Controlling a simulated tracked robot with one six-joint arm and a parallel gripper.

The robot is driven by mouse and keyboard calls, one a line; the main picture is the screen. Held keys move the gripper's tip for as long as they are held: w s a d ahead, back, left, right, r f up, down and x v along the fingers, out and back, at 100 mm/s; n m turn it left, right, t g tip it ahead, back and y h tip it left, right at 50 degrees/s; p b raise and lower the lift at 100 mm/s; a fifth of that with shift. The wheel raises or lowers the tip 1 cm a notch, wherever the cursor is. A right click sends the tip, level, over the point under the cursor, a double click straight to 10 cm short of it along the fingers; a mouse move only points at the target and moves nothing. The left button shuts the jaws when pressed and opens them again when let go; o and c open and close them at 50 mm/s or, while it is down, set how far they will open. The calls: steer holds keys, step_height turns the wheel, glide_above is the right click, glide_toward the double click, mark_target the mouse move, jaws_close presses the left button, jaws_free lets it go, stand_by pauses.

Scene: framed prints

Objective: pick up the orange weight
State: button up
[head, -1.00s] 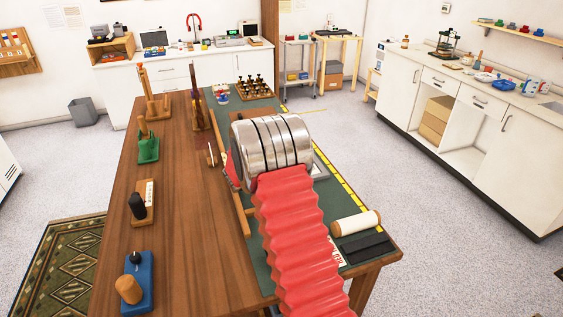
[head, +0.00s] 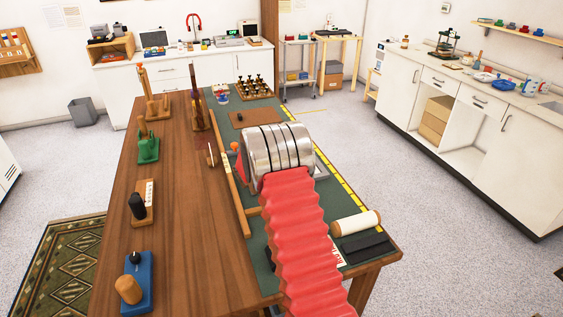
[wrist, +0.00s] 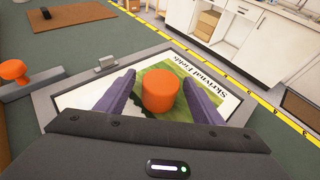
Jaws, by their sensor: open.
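The orange weight (wrist: 161,92) is a short upright cylinder in the wrist view. It stands on a framed print (wrist: 72,100) that has a grey frame, a green picture and printed lettering. My gripper (wrist: 160,80) is open, with its two dark fingers on the left and right of the weight. A narrow gap shows on each side, and neither finger visibly grips it. In the head view my arm hides the weight and the gripper; only a grey edge of the frame (head: 321,171) shows.
An orange-knobbed grey tool (wrist: 14,72) lies left of the frame in the wrist view. A brown board (head: 254,117) lies beyond my arm on the green mat. A white roll (head: 357,223) lies at the near right. Several tools line the table's left side.

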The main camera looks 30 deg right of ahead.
steer(key=shift+c, duration=0.2)
steer(key=shift+r, duration=0.1)
jaws_close()
stand_by(0.5)
